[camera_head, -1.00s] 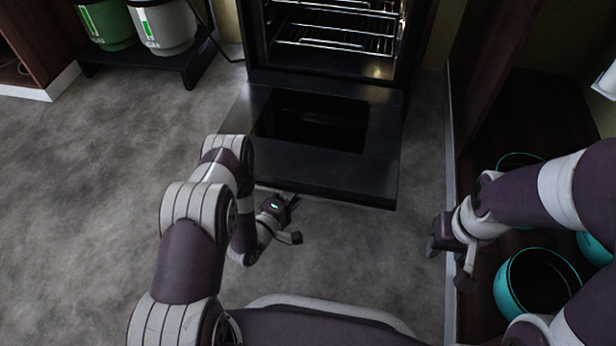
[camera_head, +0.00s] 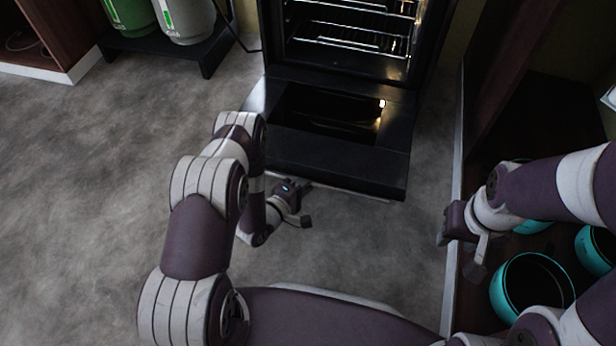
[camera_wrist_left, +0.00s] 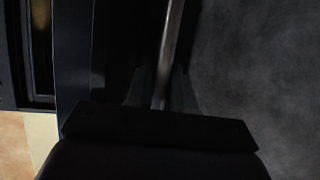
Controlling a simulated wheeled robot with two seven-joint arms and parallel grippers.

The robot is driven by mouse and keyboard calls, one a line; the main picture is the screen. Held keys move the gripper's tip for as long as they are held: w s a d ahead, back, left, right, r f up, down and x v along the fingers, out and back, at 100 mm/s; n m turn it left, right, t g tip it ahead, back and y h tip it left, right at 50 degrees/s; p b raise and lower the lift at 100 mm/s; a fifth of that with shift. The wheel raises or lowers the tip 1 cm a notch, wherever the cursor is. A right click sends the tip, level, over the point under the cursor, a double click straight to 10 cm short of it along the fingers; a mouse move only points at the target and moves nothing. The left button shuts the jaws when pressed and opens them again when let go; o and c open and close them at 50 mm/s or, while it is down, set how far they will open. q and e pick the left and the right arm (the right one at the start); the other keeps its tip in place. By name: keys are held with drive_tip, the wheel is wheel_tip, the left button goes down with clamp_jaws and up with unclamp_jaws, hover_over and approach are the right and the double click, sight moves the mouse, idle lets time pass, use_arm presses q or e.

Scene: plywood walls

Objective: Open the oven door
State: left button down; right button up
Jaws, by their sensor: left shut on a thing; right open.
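The black oven (camera_head: 432,45) stands at the top of the head view with its lit inside and wire racks showing. Its door (camera_head: 340,166) is swung down well away from the opening, close to flat. My left gripper (camera_head: 303,204) is at the door's outer edge, low in front of it. In the left wrist view its dark fingers (camera_wrist_left: 160,88) are shut on a metal bar, the door handle (camera_wrist_left: 172,45). My right gripper (camera_head: 460,254) is open and empty, to the right of the door and apart from it.
A cabinet with several teal pots (camera_head: 530,287) is at the right, close to my right arm. A low black stand (camera_head: 165,50) with green and white containers is at the upper left. Grey floor (camera_head: 90,190) is free on the left.

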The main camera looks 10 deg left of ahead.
sight(308, 158)
use_arm(q)
drive_tip(key=r+p, duration=0.2)
drive_tip(key=w+r+p, duration=0.1)
drive_tip(key=r, duration=0.2)
drive_tip(key=r+p, duration=0.2)
drive_tip(key=r, duration=0.1)
drive_tip(key=shift+w+r+p, duration=0.15)
drive_tip(key=shift+p, duration=0.15)
drive_tip(key=shift+a, duration=0.1)
use_arm(e)
wheel_tip(308, 158, up, 8)
use_arm(q)
drive_tip(key=shift+w+a, duration=0.1)
drive_tip(key=shift+w, duration=0.05)
use_arm(e)
drive_tip(key=shift+s, duration=0.1)
